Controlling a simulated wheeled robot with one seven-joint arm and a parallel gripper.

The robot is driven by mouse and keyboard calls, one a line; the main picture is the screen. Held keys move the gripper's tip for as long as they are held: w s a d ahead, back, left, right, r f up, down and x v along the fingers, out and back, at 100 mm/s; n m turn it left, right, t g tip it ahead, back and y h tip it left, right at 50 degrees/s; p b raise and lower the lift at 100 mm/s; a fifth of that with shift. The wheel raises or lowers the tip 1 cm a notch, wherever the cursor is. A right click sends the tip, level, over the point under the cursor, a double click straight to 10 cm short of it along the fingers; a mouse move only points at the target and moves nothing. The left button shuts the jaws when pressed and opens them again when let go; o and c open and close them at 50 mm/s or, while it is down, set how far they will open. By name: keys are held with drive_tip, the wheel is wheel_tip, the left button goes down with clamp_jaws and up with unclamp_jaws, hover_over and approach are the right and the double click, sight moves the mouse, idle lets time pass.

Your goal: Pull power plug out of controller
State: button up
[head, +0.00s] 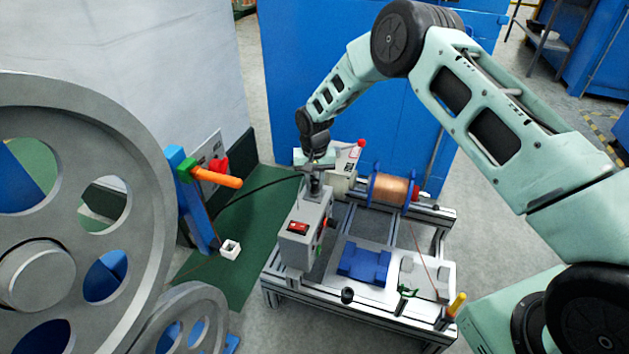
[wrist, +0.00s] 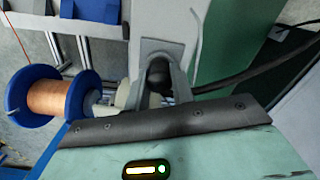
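The controller (head: 303,240) is a grey box with a red switch, standing at the left end of the metal-framed bench. Its grey body also shows in the wrist view (wrist: 228,45). My gripper (head: 315,187) is at its top end, pointing down. In the wrist view, the grey fingers (wrist: 157,68) stand close around a dark body, which appears to be the power plug (wrist: 157,80). The plug is mostly hidden, and I cannot tell whether the fingers press on it. A black cable (head: 262,186) runs from there to the left; it also shows in the wrist view (wrist: 270,70).
A copper wire spool (head: 390,189) with blue flanges sits right of the controller. A blue block (head: 363,263) lies on the bench plate. Large grey pulley wheels (head: 135,200) fill the left, beside a blue post with an orange handle (head: 217,179). A blue cabinet (head: 340,50) stands behind.

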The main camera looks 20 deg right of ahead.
drive_tip(key=shift+r+p, duration=0.95)
drive_tip(key=shift+r, duration=0.35)
idle(0.5)
drive_tip(key=shift+r+p, duration=1.5)
drive_tip(key=shift+r, duration=0.55)
drive_tip(key=s+d+r+n, duration=0.1)
drive_tip(key=s+d+r, duration=0.3)
drive_tip(key=s, duration=0.2)
drive_tip(key=s+d+r+n+p, duration=0.1)
drive_tip(key=s+d+r, duration=0.3)
drive_tip(key=s, duration=0.3)
drive_tip(key=s+d+r+n, duration=0.1)
drive_tip(key=s+d+r, duration=0.3)
drive_tip(key=s, duration=0.2)
drive_tip(key=r+p, duration=0.3)
drive_tip(key=p, duration=0.4)
drive_tip(key=s+r+p, duration=0.1)
drive_tip(key=r+p, duration=0.3)
drive_tip(key=p, duration=0.3)
drive_tip(key=s+r+p, duration=0.1)
drive_tip(key=r+p, duration=0.3)
drive_tip(key=p, duration=0.3)
drive_tip(key=shift+s+r+p, duration=0.15)
drive_tip(key=shift+r+p, duration=0.05)
drive_tip(key=shift+p, duration=0.15)
